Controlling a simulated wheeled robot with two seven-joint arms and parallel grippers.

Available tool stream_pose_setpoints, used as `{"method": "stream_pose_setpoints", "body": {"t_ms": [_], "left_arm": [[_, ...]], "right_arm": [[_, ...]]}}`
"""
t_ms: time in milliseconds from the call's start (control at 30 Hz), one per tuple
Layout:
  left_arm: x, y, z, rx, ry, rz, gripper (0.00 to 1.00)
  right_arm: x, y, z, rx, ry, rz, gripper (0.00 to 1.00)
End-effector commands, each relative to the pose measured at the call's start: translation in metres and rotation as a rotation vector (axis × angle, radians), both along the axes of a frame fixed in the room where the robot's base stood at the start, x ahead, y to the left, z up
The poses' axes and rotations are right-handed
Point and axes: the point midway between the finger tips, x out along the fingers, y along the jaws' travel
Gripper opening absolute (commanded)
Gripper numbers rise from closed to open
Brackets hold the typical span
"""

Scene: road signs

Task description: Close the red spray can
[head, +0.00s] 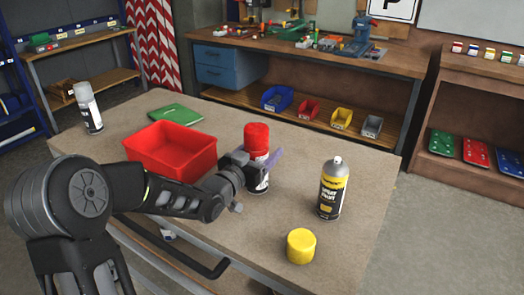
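The red spray can (262,185) stands on the workbench, near its middle. A red cap (257,136) is at its top, in line with the can; the join is hidden, so I cannot tell whether the cap is fully seated. My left gripper (264,164) is at the can's upper part, just below the cap, and covers part of it. A bluish finger shows to the right of the can. The fingers' grip is mostly hidden, so I cannot tell whether they are closed on it. My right gripper is not in view.
A red bin (171,149) stands left of the can, with a green book (177,114) behind it. A yellow-labelled spray can (332,189) without a cap stands to the right. A yellow cap (301,246) lies in front. A white can (89,108) stands far left.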

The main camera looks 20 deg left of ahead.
Motion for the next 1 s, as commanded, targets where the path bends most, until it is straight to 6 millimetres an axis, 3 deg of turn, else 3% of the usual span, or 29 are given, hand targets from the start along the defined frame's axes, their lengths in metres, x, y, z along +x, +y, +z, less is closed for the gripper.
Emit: {"method": "stream_pose_setpoints", "body": {"t_ms": [100, 533, 667, 1000], "left_arm": [[0.0, 0.0, 0.0, 0.0, 0.0, 0.0, 0.81], [-0.005, 0.001, 0.002, 0.001, -0.001, 0.001, 0.81], [-0.022, 0.004, 0.002, 0.002, -0.001, 0.002, 0.81], [-0.088, 0.014, 0.002, 0.001, -0.001, 0.003, 0.81]], "right_arm": [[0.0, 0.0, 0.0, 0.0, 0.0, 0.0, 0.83], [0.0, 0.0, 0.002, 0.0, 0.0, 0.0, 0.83], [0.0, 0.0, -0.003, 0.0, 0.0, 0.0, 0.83], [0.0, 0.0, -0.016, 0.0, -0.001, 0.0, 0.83]]}}
